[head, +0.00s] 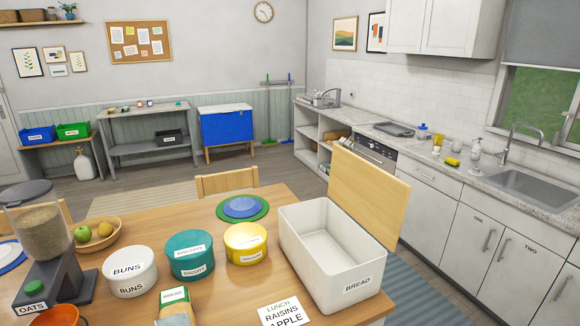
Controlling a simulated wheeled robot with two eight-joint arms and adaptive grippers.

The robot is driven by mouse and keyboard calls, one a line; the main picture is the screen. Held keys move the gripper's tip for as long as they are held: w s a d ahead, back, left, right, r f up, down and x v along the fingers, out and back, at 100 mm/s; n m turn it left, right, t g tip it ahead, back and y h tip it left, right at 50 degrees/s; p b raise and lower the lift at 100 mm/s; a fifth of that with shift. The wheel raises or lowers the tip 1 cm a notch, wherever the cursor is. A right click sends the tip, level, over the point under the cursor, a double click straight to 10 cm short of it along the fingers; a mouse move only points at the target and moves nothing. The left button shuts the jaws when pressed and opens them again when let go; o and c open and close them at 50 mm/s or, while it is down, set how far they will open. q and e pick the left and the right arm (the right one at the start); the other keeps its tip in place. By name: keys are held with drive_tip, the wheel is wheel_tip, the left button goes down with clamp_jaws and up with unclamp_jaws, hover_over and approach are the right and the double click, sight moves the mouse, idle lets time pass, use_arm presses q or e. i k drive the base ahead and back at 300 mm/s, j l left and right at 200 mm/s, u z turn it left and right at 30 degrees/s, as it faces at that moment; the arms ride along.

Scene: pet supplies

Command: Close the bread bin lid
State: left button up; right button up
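The bread bin (331,284) is a white open-topped box with a "BREAD" label, on the right end of the wooden table. Its inside looks empty. Its wooden lid (368,193) stands raised along the bin's far right side, tilted up and open. Neither of my grippers shows in the head view.
Left of the bin stand a yellow tin (246,244), a teal tin (190,256) and a white "BUNS" tin (130,272). A bread packet (175,307) and a lunch card (285,311) lie near the front. Blue and green plates (243,208) lie behind the tins.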

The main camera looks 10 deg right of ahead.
sight(375, 198)
drive_tip(key=i+l+u, duration=0.2)
drive_tip(key=l+u, duration=0.3)
drive_tip(key=l, duration=1.4)
drive_tip(key=k+l+u, duration=0.1)
drive_tip(key=l+u, duration=0.4)
drive_tip(key=l, duration=1.35)
